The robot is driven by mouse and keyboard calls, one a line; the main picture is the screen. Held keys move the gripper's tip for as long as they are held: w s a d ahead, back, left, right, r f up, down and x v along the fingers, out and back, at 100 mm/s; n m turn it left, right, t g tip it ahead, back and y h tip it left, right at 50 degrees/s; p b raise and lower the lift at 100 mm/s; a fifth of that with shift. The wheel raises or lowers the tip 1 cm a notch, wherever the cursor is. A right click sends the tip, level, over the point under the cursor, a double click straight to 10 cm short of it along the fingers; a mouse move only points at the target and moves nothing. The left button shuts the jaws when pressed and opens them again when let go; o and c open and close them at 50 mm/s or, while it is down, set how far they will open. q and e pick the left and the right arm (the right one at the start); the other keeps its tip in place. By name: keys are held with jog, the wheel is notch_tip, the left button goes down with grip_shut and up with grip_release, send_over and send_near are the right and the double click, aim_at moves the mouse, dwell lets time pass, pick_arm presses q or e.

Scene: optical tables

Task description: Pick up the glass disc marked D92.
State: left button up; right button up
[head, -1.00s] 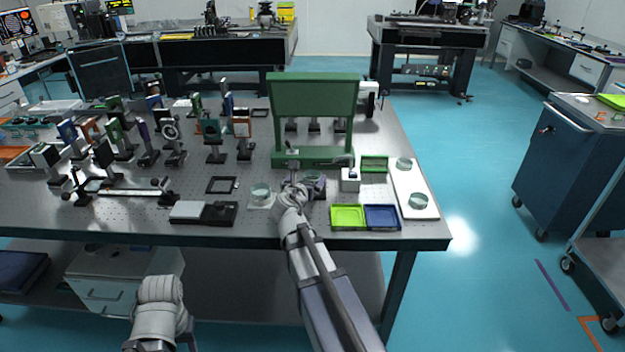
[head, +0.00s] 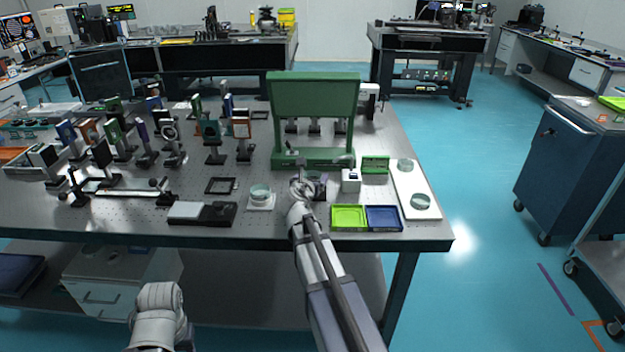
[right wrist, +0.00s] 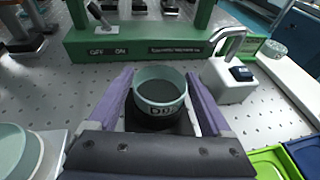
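In the right wrist view a round glass disc (right wrist: 160,84) with a pale green rim sits on a dark stand. Its front label starts with "D"; I cannot read the rest surely. My right gripper (right wrist: 160,98) is open, its purple fingers either side of the disc, and I see no clear grip. In the head view this gripper (head: 311,186) is in front of the green frame and hides much of that disc. Another glass disc (head: 260,191) sits on a white pad to the left, its label unreadable. My left arm is low at the front; its fingers are not seen.
A green frame (head: 313,158) stands just behind. A white block with a bent metal rod (right wrist: 232,82) is close on the right. Lime (head: 348,217) and blue (head: 383,217) trays lie right. A white board (head: 408,180) carries two more glass discs. Optic mounts crowd the left.

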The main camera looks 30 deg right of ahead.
aim_at(312, 175)
jog(key=c, duration=1.2)
jog(key=shift+o, duration=0.2)
notch_tip(312, 175, up, 10)
jog(key=p, duration=1)
